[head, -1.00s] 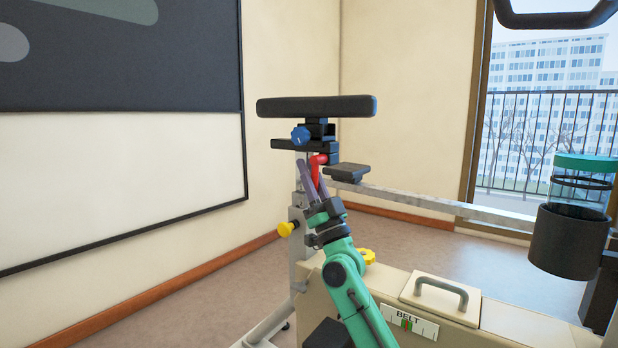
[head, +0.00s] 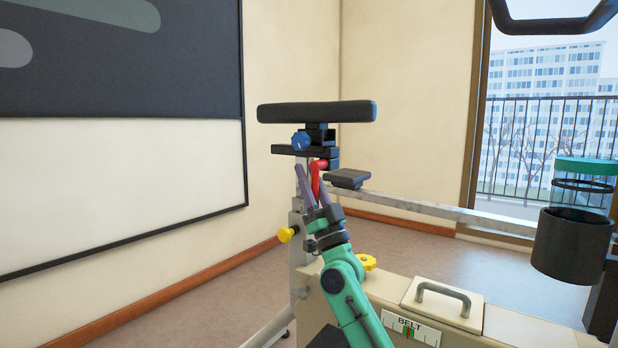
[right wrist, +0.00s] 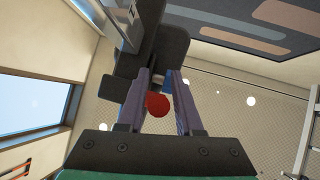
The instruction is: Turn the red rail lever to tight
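My right gripper (head: 312,175) is open, with two purple-grey fingers pointing up at the lever. In the right wrist view the lever's round red end (right wrist: 157,104) shows between the spread fingers of the right gripper (right wrist: 162,78). It looks nearer the left finger; I cannot tell whether they touch. The lever's markings are not visible. My left gripper is not in view.
The dark padded seat (head: 316,112) and a blue knob (head: 301,140) are just above the lever. A black pad (head: 347,179) is to its right, on the grey rail (head: 430,207). A yellow knob (head: 287,234) is lower left. A beige housing marked BELT (head: 455,305) stands at lower right.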

